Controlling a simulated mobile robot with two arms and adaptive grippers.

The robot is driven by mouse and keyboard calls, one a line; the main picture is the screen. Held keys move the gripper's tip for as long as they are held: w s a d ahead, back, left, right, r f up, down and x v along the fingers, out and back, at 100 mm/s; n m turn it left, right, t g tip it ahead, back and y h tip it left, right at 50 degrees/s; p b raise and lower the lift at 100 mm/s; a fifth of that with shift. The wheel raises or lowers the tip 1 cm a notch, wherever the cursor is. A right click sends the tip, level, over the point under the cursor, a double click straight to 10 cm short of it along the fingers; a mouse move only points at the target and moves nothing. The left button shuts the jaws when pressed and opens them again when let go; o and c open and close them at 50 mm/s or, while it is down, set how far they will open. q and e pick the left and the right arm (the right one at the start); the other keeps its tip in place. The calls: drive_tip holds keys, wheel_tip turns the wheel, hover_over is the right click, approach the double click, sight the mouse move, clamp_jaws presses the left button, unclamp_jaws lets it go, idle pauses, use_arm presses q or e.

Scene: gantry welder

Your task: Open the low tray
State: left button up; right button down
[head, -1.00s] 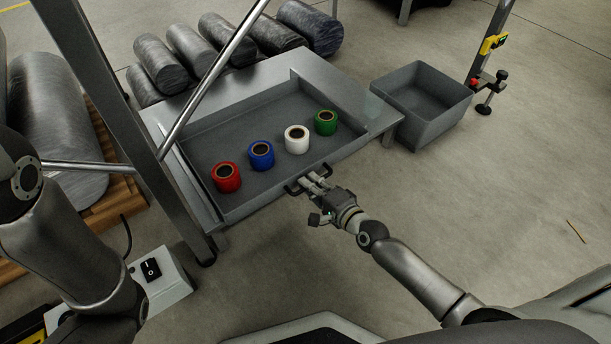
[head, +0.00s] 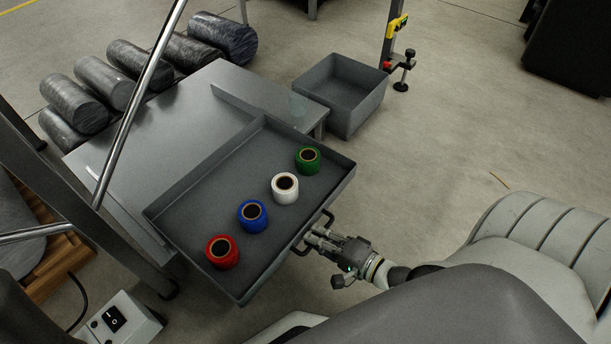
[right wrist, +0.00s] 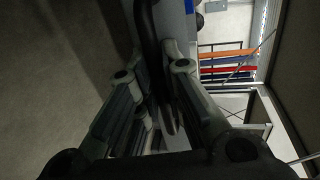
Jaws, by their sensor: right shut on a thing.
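The low tray (head: 180,200) is a grey shallow drawer that stands far out from under the steel table top (head: 165,125) in the head view. Red (head: 222,252), blue (head: 252,216), white (head: 285,187) and green (head: 307,160) rolls stand upright in a row in it. My right gripper (head: 314,239) is at the tray's front and is shut on its dark bar handle (head: 329,218). The handle (right wrist: 150,50) also shows between the fingers in the right wrist view. My left gripper is not in view.
An empty grey bin (head: 345,95) is on the far side, near a post with a yellow fitting (head: 398,25). Dark wrapped rolls (head: 130,62) lie behind the table. A switch box (head: 115,322) is at the lower left. The floor (head: 450,130) to the right is clear.

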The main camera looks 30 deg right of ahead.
drive_tip(key=shift+s+d, duration=0.1)
drive_tip(key=shift+s, duration=0.25)
drive_tip(key=c, duration=1.5)
unclamp_jaws()
drive_tip(key=v, duration=0.7)
drive_tip(key=shift+s, duration=0.25)
drive_tip(key=shift+d, duration=0.1)
